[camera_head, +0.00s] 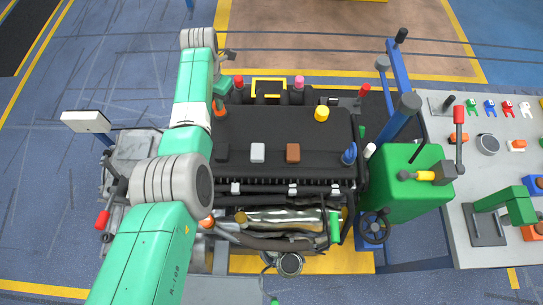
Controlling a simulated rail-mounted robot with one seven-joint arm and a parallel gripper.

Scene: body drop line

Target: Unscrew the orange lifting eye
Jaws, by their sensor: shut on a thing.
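The orange lifting eye (219,111) stands at the back left corner of the black engine cover (245,122), just right of my green forearm. It is small and partly hidden by my wrist. My gripper (219,103) is over it, pointing down, and is shut on it. The fingers are small and dark here, and their exact hold on the eye is hard to see. I cannot tell how far the eye is threaded in.
A blue eye (349,154) stands at the cover's front right. A yellow cap (321,114) and red (239,82) and pink-topped (299,83) parts rise near the back. A green machine (405,185) and a grey bench (462,140) stand right.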

